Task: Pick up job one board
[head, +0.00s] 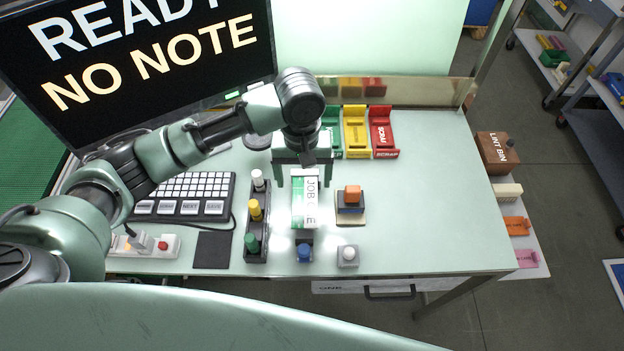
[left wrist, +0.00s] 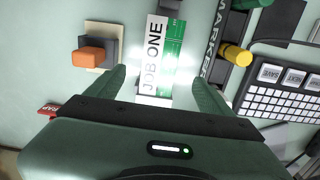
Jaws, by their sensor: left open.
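The job one board (head: 305,208) is a flat white and green piece lettered JOB ONE, lying in the middle of the table. In the left wrist view, the board (left wrist: 152,62) is straight ahead, with its near end between the fingers. My left gripper (head: 303,180) is open and empty, pointing down over the board's far end, with one finger on each side. In the left wrist view, the left gripper (left wrist: 158,82) shows a gap between each finger and the board. I cannot tell how high the fingertips are. My right gripper is not in view.
A marker rack (head: 257,222) stands left of the board, beside a keypad (head: 185,194). An orange-topped block (head: 351,196) stands to its right. Blue (head: 304,252) and white (head: 348,255) knobs are in front. Green, yellow (head: 356,133) and red (head: 382,133) trays stand behind. The table's right is clear.

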